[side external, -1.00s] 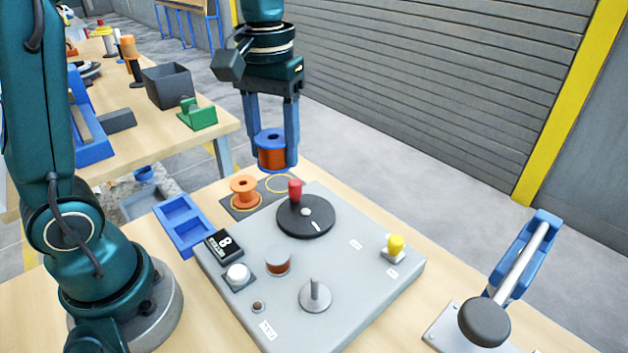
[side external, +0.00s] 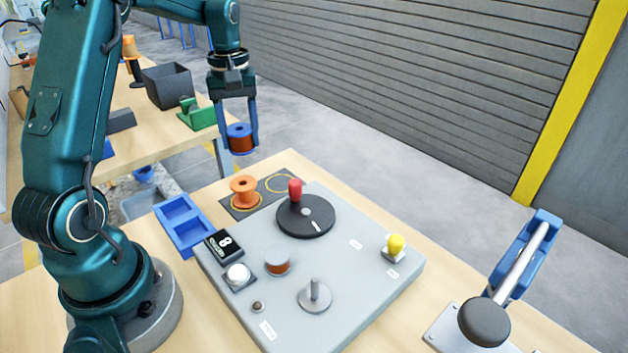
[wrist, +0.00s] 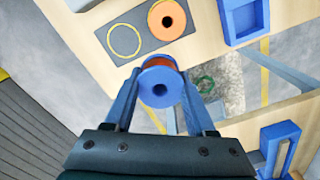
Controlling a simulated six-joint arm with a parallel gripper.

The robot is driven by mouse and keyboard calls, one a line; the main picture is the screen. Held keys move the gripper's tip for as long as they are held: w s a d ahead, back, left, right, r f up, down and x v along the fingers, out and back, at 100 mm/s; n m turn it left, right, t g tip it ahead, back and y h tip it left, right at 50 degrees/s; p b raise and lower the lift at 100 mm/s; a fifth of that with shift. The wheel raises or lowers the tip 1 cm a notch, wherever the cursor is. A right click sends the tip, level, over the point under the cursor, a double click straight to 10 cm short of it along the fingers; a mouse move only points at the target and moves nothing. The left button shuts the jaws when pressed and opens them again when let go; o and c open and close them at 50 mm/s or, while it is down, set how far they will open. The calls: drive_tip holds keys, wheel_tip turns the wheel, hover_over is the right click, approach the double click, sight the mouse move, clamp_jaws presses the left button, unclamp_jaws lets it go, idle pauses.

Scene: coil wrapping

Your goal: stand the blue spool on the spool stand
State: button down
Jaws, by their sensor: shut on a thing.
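My gripper (side external: 240,147) is shut on the blue spool (side external: 239,139), which has blue flanges and a copper-brown winding. The spool is held upright in the air between the two blue fingers, beyond the table's back edge in the side view. In the wrist view, the spool's blue top flange (wrist: 160,86) shows between the fingers. A dark flat plate with two yellow rings, apparently the spool stand (side external: 262,207), lies lower and nearer the side camera. An orange spool (side external: 244,191) stands on its left ring. Its right ring (side external: 280,183) is empty, also in the wrist view (wrist: 124,41).
A grey machine board (side external: 345,270) carries a black disc with a red knob (side external: 296,190), a metal post (side external: 315,292) and a yellow button (side external: 396,244). A blue tray (side external: 182,224) lies left of the plate. A second bench (side external: 150,140) stands behind, left of my gripper.

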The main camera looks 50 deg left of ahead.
hover_over(280, 183)
wheel_tip(280, 183, down, 4)
drive_tip(key=shift+f, duration=2.1)
drive_tip(key=shift+f, duration=0.15)
drive_tip(key=shift+c, duration=1.1)
unclamp_jaws()
